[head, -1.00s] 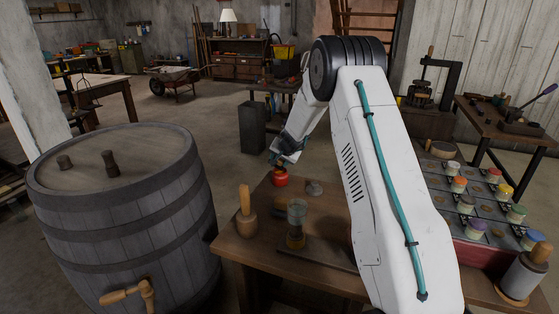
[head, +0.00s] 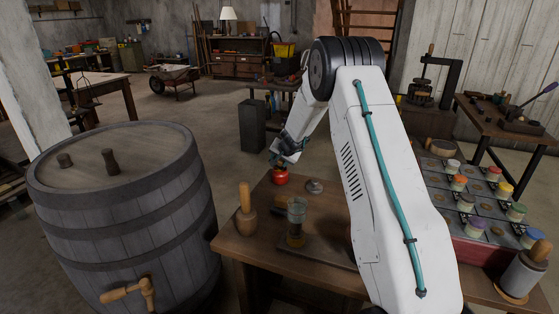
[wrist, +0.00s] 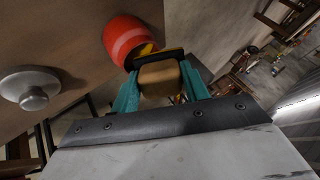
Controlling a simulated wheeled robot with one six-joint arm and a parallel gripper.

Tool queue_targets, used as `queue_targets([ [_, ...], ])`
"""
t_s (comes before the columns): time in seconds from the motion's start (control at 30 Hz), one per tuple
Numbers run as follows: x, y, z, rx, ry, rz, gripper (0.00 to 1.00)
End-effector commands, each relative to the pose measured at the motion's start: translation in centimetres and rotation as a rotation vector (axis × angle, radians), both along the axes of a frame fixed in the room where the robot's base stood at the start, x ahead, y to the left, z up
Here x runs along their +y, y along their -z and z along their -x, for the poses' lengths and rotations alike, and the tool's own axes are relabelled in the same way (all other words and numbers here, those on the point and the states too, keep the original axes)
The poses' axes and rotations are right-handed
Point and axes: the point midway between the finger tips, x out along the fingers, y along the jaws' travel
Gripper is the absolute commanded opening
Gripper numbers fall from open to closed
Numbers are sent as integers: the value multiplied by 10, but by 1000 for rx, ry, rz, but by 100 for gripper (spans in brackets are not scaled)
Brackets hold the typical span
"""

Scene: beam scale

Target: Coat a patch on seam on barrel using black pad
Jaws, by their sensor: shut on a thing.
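My gripper (head: 283,155) is low over the far left end of the near table, just above a red pot (head: 280,177). In the wrist view its teal fingers (wrist: 160,90) are shut on a brown block (wrist: 160,77) with a dark and yellow edge, which I take to be the black pad. That edge is at the mouth of the red pot (wrist: 124,36); whether it touches is unclear. The pad's working face is hidden. The wooden barrel (head: 120,215) stands upright at the left, with dark hoops. I cannot pick out the seam on its staves.
A grey knobbed lid (head: 314,186) lies right of the pot. A glass with amber liquid (head: 297,225) and a wooden mallet (head: 246,215) stand nearer. A tray of small jars (head: 475,205) is at the right. The barrel has a wooden tap (head: 135,291).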

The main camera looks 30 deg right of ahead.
Motion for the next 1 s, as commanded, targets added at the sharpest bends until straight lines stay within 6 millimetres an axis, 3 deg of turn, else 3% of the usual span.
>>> queue_targets([
  [0.3,0,-2,0,1,0,-1,27],
  [1.0,0,-59,0,-1,0,0,27],
])
